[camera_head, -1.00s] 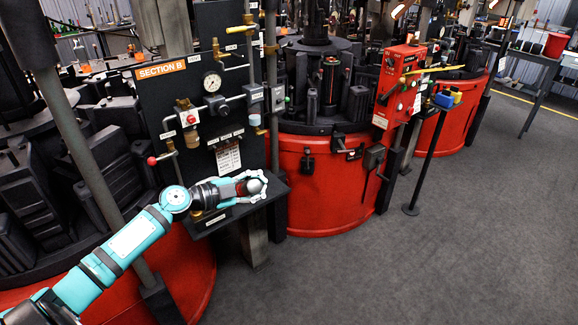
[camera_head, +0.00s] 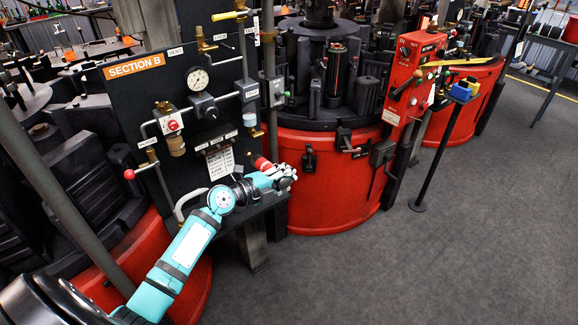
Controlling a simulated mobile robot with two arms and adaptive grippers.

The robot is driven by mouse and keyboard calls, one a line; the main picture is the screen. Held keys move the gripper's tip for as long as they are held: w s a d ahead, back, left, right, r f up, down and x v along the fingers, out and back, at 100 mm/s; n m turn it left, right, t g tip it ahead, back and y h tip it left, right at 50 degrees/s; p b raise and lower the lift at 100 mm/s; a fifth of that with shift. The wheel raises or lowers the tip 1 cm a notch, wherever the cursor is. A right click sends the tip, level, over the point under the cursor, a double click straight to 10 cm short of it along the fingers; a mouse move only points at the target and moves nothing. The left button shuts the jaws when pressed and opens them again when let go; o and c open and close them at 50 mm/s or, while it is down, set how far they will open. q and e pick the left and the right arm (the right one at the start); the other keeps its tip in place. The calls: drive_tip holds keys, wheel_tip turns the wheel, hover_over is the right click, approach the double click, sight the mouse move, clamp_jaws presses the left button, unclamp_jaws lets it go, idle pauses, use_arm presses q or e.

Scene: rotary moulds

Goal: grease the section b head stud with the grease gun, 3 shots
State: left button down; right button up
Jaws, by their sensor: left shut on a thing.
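My left gripper (camera_head: 284,175) is low at the right end of the small shelf under the SECTION B panel (camera_head: 100,95). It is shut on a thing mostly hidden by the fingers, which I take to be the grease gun. A short red cylindrical part (camera_head: 262,163) shows just behind the fingers and seems to belong to it. I cannot make out a nozzle. I cannot pick out the head stud among the section's fittings. My right gripper is not in view.
A round red machine base (camera_head: 325,195) stands right of the shelf. A thin post stand (camera_head: 437,150) is farther right. The grey floor is clear.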

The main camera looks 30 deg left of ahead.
sight(266, 167)
use_arm(q)
drive_tip(key=shift+a+r, duration=0.4)
drive_tip(key=shift+a, duration=0.25)
drive_tip(key=shift+w+a+f+b, duration=0.1)
drive_tip(key=shift+w+a+b, duration=0.2)
drive_tip(key=shift+a, duration=0.35)
drive_tip(key=shift+w+a+f, duration=0.1)
drive_tip(key=shift+w+a, duration=0.1)
drive_tip(key=shift+a, duration=0.15)
drive_tip(key=shift+w+a+f+b, duration=0.1)
drive_tip(key=shift+w+a+b, duration=0.15)
drive_tip(key=shift+a+b, duration=0.5)
drive_tip(key=shift+w+a+b, duration=0.15)
drive_tip(key=shift+a+b, duration=0.1)
drive_tip(key=shift+b, duration=0.2)
drive_tip(key=shift+a, duration=0.15)
drive_tip(key=shift+r, duration=0.2)
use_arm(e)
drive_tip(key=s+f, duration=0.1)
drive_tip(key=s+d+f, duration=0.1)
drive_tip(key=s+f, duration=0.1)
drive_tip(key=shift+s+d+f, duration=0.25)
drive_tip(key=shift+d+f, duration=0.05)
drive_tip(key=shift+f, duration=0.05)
